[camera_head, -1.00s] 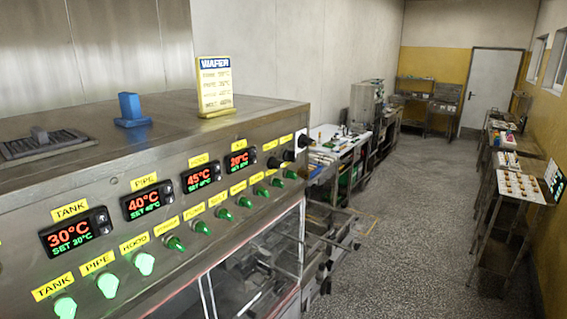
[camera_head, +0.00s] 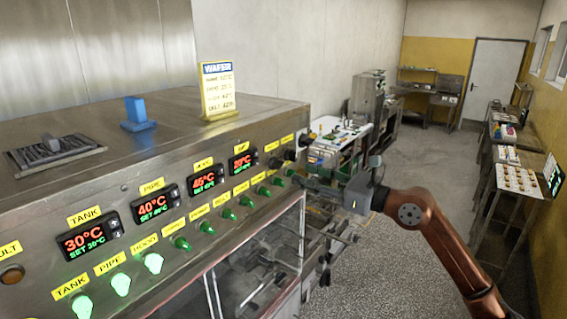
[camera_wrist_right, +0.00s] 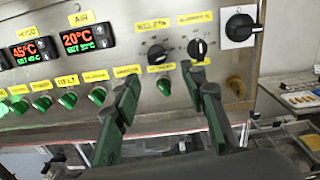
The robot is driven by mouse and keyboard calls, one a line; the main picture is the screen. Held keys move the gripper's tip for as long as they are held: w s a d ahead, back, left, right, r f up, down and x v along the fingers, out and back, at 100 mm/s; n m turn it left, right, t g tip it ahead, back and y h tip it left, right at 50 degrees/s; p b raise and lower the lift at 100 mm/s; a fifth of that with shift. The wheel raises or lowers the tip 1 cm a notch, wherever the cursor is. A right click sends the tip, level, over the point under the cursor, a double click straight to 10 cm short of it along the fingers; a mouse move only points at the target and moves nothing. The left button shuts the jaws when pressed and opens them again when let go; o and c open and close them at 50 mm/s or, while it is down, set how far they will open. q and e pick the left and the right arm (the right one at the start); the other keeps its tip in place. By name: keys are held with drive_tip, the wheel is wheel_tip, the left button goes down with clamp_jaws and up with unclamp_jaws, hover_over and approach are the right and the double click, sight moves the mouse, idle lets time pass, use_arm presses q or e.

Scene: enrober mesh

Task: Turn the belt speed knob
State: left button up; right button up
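Two small black rotary knobs with yellow labels sit on the steel panel. In the right wrist view one is the left knob (camera_wrist_right: 157,54) and one the right knob (camera_wrist_right: 198,49). Their labels are too blurred to tell which is belt speed. In the head view the pair shows as a left knob (camera_head: 274,162) and a right knob (camera_head: 289,155). My right gripper (camera_wrist_right: 162,76) is open and empty, its green fingers spread below the knobs. In the head view the right gripper (camera_head: 298,178) is beside the panel's far end. My left gripper is out of view.
A larger black rotary switch (camera_wrist_right: 240,27) on a white plate is right of the knobs. Green buttons (camera_wrist_right: 68,100) and temperature displays (camera_wrist_right: 85,38) line the panel. A wafer sign (camera_head: 218,90) stands on top. The aisle floor (camera_head: 420,165) is clear.

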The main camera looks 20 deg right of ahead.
sight(282, 165)
drive_tip(key=shift+n, duration=0.4)
drive_tip(key=p+x, duration=0.1)
drive_tip(key=x, duration=0.3)
drive_tip(key=r+p+x, duration=0.1)
drive_tip(key=x, duration=0.1)
drive_tip(key=shift+a+r+p, duration=0.1)
drive_tip(key=shift+a+p, duration=0.2)
drive_tip(key=shift+a, duration=0.2)
drive_tip(key=shift+w+a, duration=0.15)
drive_tip(key=shift+w, duration=0.3)
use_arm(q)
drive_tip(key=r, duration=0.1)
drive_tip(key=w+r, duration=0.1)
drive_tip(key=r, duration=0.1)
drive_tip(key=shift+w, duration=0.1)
use_arm(e)
drive_tip(key=shift+c, duration=0.2)
drive_tip(key=c, duration=0.3)
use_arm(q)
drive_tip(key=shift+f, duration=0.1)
use_arm(e)
clamp_jaws()
